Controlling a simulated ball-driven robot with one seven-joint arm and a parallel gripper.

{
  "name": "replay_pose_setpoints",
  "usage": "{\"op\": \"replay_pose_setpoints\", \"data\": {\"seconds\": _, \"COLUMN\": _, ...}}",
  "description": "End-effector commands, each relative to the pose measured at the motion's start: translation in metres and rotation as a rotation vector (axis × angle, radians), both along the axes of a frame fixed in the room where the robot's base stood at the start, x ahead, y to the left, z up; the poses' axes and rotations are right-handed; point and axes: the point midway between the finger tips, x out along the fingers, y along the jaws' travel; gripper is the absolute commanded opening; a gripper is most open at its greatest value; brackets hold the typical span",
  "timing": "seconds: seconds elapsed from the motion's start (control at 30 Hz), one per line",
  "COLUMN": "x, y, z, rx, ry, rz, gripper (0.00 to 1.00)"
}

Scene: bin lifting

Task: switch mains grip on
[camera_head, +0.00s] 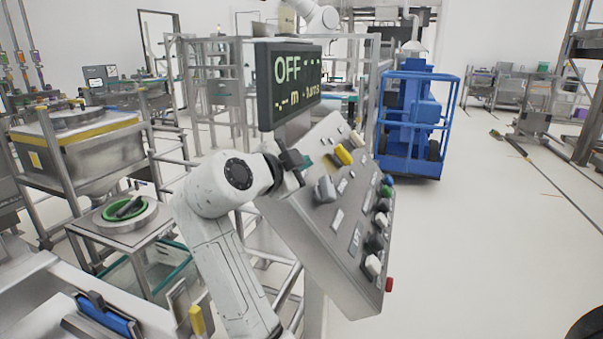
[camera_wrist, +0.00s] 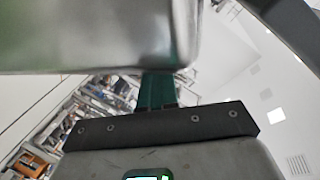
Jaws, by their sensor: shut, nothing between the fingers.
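The sloped metal control panel (camera_head: 300,215) stands in the middle of the head view and carries several grips and knobs. A large grey grip (camera_head: 325,189) and a yellow grip (camera_head: 343,155) sit on its upper part. I cannot tell which is the mains grip. The display (camera_head: 288,84) above the panel reads OFF. My gripper (camera_head: 305,162) is at the panel's upper left, its teal fingers shut and empty, left of the yellow grip. The wrist view shows the teal fingers (camera_wrist: 157,92) together, their tips hidden behind a blurred grey metal surface (camera_wrist: 100,35).
White, black, green and blue knobs (camera_head: 384,190) line the panel's right side, with a red part (camera_head: 389,284) at its lower right edge. A blue lift (camera_head: 412,120) stands behind. A steel bin (camera_head: 85,150) in a frame is at left.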

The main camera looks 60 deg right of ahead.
Motion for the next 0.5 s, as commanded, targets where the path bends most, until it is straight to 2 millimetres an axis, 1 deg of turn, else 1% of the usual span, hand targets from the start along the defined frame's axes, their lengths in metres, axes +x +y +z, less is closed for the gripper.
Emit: {"op": "replay_pose_setpoints", "data": {"seconds": 0.5, "x": 0.033, "y": 0.053, "z": 0.044, "rx": 0.001, "ry": -0.001, "rz": 0.001, "gripper": 0.0}}
